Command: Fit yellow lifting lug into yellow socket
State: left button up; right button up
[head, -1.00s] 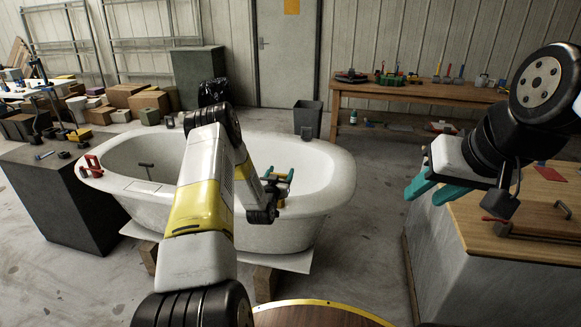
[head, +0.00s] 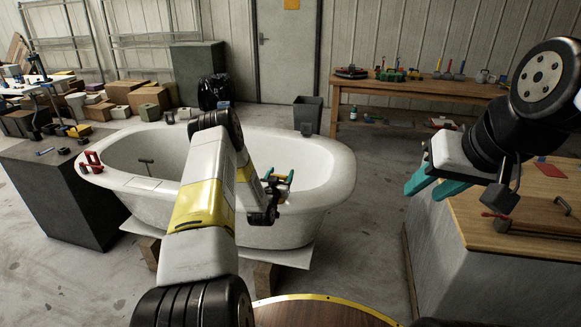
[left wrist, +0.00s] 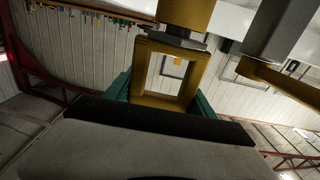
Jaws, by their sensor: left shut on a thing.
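My left gripper (head: 278,180) is over the right part of the white tub-shaped mould (head: 335,180), largely behind my own forearm in the head view. In the left wrist view its teal fingers (left wrist: 160,100) are shut on the yellow lifting lug (left wrist: 142,75), a square frame with an open middle. A yellow block (left wrist: 187,12) with a dark collar shows just beyond the frame; I cannot tell whether it touches the lug. I cannot pick out the yellow socket with certainty.
A grey block (left wrist: 283,30) and a yellow bar (left wrist: 283,82) stand close to the lug at the right. Red clamps (head: 92,162) sit on the mould's left rim. The wooden-topped bench (head: 470,215) is at right; a round brown top (head: 320,312) is in front.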

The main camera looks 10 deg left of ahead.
pick_arm(q)
jog(key=shift+f, duration=0.2)
jog(key=o, duration=1.7)
jog(key=shift+f, duration=0.1)
jog(key=s, duration=0.7)
jog(key=shift+s+a, duration=0.1)
jog(key=shift+s, duration=0.3)
